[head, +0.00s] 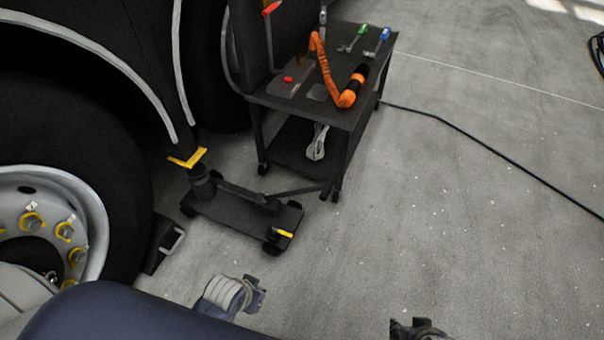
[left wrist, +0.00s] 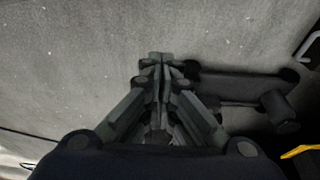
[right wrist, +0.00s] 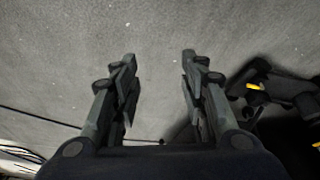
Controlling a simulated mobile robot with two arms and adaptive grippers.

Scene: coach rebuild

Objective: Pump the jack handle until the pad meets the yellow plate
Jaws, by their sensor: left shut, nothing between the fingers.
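The black floor jack (head: 235,215) stands on the concrete beside the wheel. Its round pad (head: 198,172) is directly under the yellow plate (head: 188,158) at the coach's lower edge; I cannot tell whether they touch. The dark handle (head: 298,190) slants out low from the jack toward the cart. My left gripper (left wrist: 160,65) is shut and empty over the floor, with the jack to its right in the left wrist view. My right gripper (right wrist: 158,65) is open and empty, with part of the jack (right wrist: 270,95) beyond its right finger in the right wrist view.
A black tool cart (head: 350,115) stands just behind the handle, bearing an orange hose (head: 327,72) and tools. The large wheel (head: 60,215) and a dark block (head: 160,248) are at left. A black cable (head: 470,132) crosses the floor. Floor at right is otherwise mostly clear.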

